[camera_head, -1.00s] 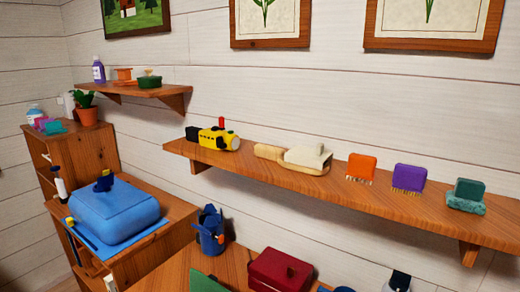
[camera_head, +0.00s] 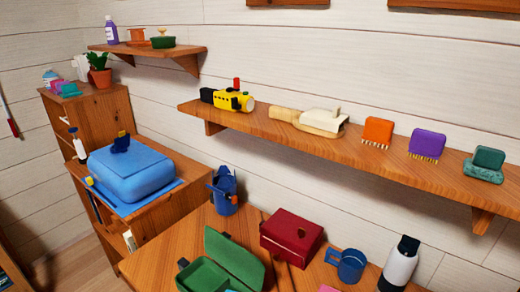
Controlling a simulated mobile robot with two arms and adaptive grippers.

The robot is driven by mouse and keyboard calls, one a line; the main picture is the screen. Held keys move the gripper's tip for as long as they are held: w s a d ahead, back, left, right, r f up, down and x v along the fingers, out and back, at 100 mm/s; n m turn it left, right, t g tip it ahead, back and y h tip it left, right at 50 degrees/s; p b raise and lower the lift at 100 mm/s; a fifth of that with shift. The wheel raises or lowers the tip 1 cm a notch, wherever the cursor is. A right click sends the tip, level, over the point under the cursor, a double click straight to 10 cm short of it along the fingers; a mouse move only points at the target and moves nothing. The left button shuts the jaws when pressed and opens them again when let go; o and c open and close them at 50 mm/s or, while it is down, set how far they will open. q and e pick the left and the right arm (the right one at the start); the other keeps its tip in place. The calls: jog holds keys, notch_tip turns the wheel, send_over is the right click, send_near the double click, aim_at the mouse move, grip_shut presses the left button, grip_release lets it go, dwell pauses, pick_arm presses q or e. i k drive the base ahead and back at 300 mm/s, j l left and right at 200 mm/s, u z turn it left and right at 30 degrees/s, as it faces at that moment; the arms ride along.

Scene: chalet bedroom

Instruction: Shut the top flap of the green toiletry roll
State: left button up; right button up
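The green toiletry roll stands on the wooden table at the bottom of the head view, partly cut off by the frame edge. Its top flap (camera_head: 236,258) is raised, tilted up at the back right. Its lower part (camera_head: 204,278) lies open in front, with a hollow inside showing. Dark pieces stick up at its left side and behind the flap. Neither of my grippers is in view.
A dark red box (camera_head: 291,238) stands close behind the roll on the right. A blue holder (camera_head: 224,191) is behind it. A blue mug (camera_head: 348,264) and a white bottle (camera_head: 399,265) stand right. A blue case (camera_head: 133,172) is left.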

aim_at(239, 262)
jog(key=j+z, duration=0.25)
jog(key=j, duration=0.2)
jog(key=k+j+z, duration=0.1)
jog(key=j+z, duration=0.15)
jog(key=j, duration=0.2)
jog(key=k+j+z, duration=0.1)
jog(key=j+z, duration=0.15)
jog(key=j, duration=0.2)
